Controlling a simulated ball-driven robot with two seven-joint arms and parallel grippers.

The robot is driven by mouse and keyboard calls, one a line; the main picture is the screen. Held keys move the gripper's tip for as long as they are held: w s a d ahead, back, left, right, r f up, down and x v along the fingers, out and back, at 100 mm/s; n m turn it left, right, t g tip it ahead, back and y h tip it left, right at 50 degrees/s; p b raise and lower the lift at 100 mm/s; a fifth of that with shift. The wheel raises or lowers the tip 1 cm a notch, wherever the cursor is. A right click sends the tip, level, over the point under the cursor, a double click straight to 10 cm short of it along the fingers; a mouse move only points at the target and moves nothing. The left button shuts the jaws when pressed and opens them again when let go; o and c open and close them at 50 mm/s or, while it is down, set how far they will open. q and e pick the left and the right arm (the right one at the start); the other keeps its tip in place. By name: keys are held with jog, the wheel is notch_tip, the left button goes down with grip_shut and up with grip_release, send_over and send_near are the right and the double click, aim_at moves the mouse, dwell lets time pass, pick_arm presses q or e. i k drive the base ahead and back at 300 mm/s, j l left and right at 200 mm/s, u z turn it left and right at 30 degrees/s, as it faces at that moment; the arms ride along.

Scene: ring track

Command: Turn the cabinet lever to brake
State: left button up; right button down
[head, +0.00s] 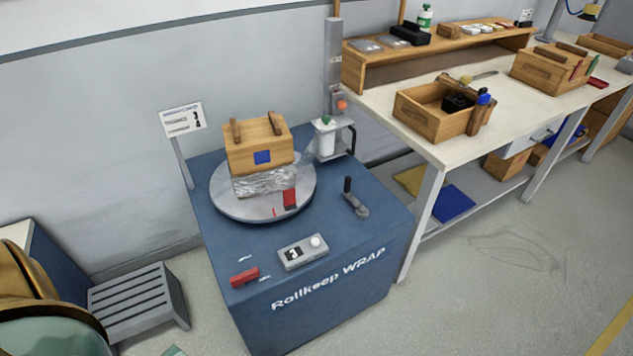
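The blue cabinet (325,318) marked "Rollkeep WRAP" stands in the middle of the head view. Its lever (357,207) is on the top, right of the turntable; it has a grey arm on a round pivot and a black upright knob at the far end. The lever's setting marks are too small to read. The round grey turntable (228,203) carries a wooden box (238,157) with its lower part wrapped in clear film. Neither of my grippers is in view.
A grey control box (303,253) and a red block (244,277) sit at the cabinet's front edge. A post (333,60) with a film roll (325,140) stands behind. A workbench (385,98) is close on the right, a slatted grey step (135,297) on the left. Floor at right front is clear.

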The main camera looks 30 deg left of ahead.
aim_at(239, 282)
jog(key=u, duration=1.55)
